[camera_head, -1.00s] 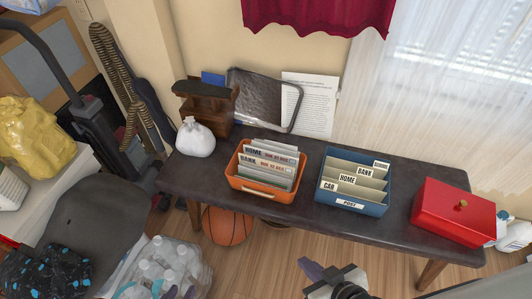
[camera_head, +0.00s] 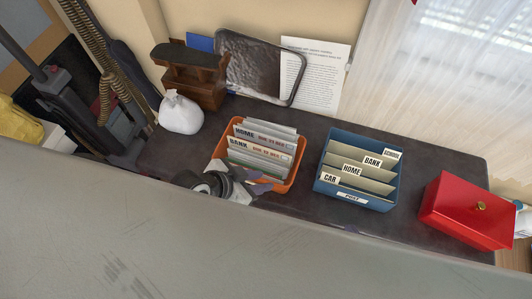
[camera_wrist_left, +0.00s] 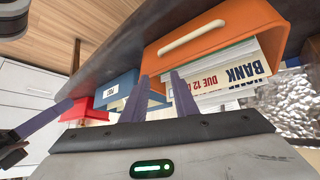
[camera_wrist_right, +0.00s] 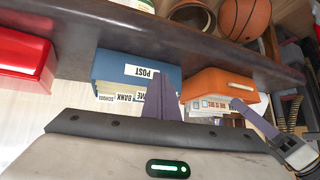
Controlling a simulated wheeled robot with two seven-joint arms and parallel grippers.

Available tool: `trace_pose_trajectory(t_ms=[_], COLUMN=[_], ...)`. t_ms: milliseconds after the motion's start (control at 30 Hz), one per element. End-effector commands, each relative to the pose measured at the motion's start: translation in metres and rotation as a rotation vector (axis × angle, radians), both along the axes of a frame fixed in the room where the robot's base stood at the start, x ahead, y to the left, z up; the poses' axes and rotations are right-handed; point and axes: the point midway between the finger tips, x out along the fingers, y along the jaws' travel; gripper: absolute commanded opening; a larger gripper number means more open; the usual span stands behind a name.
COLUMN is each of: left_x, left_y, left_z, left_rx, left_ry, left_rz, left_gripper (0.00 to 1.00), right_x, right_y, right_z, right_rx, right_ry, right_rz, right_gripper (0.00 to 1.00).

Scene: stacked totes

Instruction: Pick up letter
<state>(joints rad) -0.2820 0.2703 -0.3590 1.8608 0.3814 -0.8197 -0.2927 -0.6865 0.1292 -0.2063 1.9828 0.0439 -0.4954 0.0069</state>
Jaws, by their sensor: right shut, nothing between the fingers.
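The orange tote (camera_head: 291,181) holds several upright letters (camera_head: 262,142), with HOME and BANK readable on two. The BANK letter (camera_wrist_left: 240,73) also shows in the left wrist view. The blue box (camera_head: 353,201), labelled POST, has dividers reading CAR, HOME, BANK and SCHOOL. My left gripper (camera_head: 250,180) is at the orange tote's front left. In the left wrist view its fingers (camera_wrist_left: 160,78) are apart in front of the letters, with nothing visibly held. My right gripper (camera_wrist_right: 160,80) is shut and empty, pointing toward the blue box; in the head view its body is mostly hidden.
A red lidded box (camera_head: 462,212) stands on the dark bench (camera_head: 310,205) at right. A white bag (camera_head: 181,113), wooden stand (camera_head: 190,85), dark metal tray (camera_head: 245,65) and printed sheet (camera_head: 322,75) stand behind and left. My grey arm covers the lower head view.

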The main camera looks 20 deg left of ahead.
Motion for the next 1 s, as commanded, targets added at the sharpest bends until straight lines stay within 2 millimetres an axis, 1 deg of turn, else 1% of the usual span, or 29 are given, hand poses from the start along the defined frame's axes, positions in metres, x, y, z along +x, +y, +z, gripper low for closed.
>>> trace_pose_trajectory(t_ms=[33, 133, 233, 367, 467, 500, 600, 700, 767, 867, 1000], left_x=[0.017, 0.037, 0.055, 0.072, 0.085, 0.092, 0.105, 0.113, 0.115, 0.116, 0.114], left_y=[-0.004, -0.009, -0.005, 0.013, 0.034, 0.043, 0.062, 0.075, 0.079, 0.079, 0.072], left_z=[-0.002, 0.001, 0.009, 0.028, 0.048, 0.058, 0.078, 0.093, 0.097, 0.096, 0.079], left_rx=[0.029, 0.083, 0.152, 0.239, 0.291, 0.303, 0.321, 0.325, 0.326, 0.323, 0.321], left_ry=[-0.003, 0.014, 0.034, 0.068, 0.09, 0.093, 0.095, 0.095, 0.095, 0.095, 0.096], left_rz=[-0.088, -0.265, -0.455, -0.685, -0.83, -0.873, -0.955, -1.006, -1.023, -1.036, -1.038], left_gripper=[0.27, 0.27, 0.27, 0.27, 0.27, 0.27, 0.27, 0.27, 0.27, 0.27, 0.27], right_x=[-0.001, -0.001, -0.001, -0.002, -0.001, -0.001, -0.001, -0.001, -0.001, -0.001, 0.0], right_y=[0.001, 0.003, 0.004, 0.005, 0.005, 0.005, 0.005, 0.005, 0.005, 0.005, 0.005], right_z=[-0.009, -0.014, -0.021, -0.03, -0.033, -0.033, -0.034, -0.035, -0.036, -0.037, -0.039], right_rx=[0.002, 0.006, 0.009, 0.01, 0.012, 0.011, 0.01, 0.01, 0.01, 0.01, 0.011], right_ry=[0.001, 0.001, -0.003, -0.004, -0.007, -0.008, -0.008, -0.008, -0.007, -0.007, -0.009], right_rz=[0.002, 0.005, 0.007, 0.01, 0.012, 0.013, 0.013, 0.015, 0.015, 0.015, 0.015], right_gripper=[0.0, 0.0, 0.0, 0.0, 0.0, 0.0, 0.0, 0.0, 0.0, 0.0, 0.0])
